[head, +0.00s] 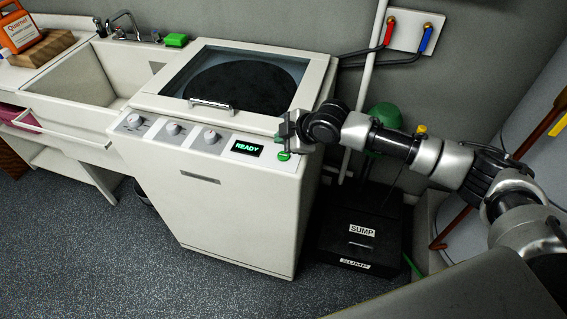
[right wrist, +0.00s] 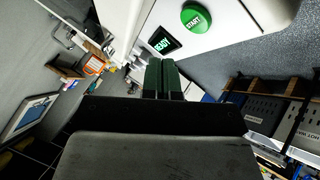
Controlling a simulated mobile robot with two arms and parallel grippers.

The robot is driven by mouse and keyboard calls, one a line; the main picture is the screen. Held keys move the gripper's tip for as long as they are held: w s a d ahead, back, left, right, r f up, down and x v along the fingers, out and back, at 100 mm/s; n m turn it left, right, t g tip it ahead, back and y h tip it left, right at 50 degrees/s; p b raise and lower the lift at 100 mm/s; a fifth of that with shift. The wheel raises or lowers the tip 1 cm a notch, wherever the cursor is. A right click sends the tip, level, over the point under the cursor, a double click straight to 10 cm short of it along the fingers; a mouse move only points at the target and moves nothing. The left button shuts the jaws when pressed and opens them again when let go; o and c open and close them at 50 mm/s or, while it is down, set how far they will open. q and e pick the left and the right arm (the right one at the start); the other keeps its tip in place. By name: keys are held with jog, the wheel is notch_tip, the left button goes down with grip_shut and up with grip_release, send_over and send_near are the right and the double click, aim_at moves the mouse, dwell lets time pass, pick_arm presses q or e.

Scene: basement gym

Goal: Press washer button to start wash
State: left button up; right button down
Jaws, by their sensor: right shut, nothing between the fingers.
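The white top-loading washer (head: 228,215) stands against the wall with its glass lid closed. Its panel has several knobs and a display (head: 246,148) that reads READY in green. The green START button (head: 284,156) is at the panel's right end. My right gripper (head: 288,136) is shut and empty, close above the button and partly over it in the head view. In the right wrist view, the button (right wrist: 196,18) and display (right wrist: 161,42) are beyond the shut fingers (right wrist: 162,78), with the button up and to the right. I cannot tell whether the fingertips touch the panel. My left gripper is not in view.
A black sump box (head: 362,232) stands on the floor to the right. Hoses and valves (head: 408,32) are on the wall. The floor in front is clear.

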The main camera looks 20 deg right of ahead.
aim_at(283, 157)
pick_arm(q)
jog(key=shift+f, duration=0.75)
pick_arm(e)
jog(key=shift+f, duration=1.45)
jog(key=shift+f, duration=0.1)
jog(key=shift+f, duration=0.3)
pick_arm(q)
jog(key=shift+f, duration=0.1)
pick_arm(e)
jog(key=shift+f, duration=0.4)
dwell(0.5)
dwell(0.3)
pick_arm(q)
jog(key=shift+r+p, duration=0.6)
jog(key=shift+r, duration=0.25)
pick_arm(e)
jog(key=shift+r, duration=0.8)
notch_tip(283, 157, up, 5)
jog(key=p, duration=0.5)
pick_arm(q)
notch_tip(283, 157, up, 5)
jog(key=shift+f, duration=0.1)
